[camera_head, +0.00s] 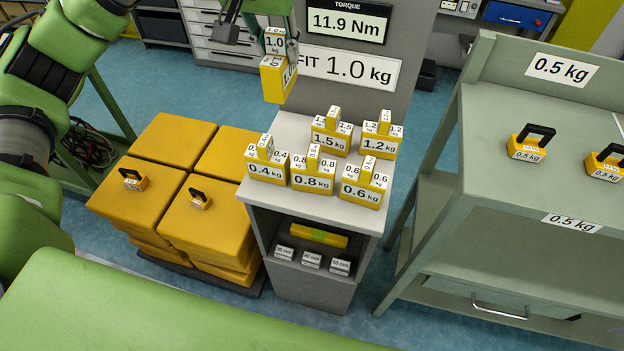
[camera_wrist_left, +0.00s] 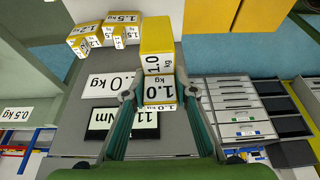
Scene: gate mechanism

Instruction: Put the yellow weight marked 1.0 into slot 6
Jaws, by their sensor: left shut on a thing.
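The yellow weight marked 1.0 (camera_head: 277,80) is held up in the air, behind and above the left part of the grey stand's top. My left gripper (camera_head: 278,46) is shut on its narrow upper part. In the left wrist view the weight (camera_wrist_left: 157,62) sits between the two fingertips (camera_wrist_left: 160,92), with its 1.0 label facing the camera. The weight is clear of the stand and of the other weights. I cannot make out a slot marked 6 in either view. My right gripper is not in view.
The grey stand (camera_head: 277,121) carries several yellow weights, including 1.5 (camera_head: 330,140) and 0.4 (camera_head: 266,171). A panel behind it has a torque display (camera_head: 347,22) reading 11.9 Nm and a 1.0 kg sign (camera_head: 349,68). A green-grey bench (camera_head: 500,180) stands right; yellow stacks (camera_head: 150,195) stand left.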

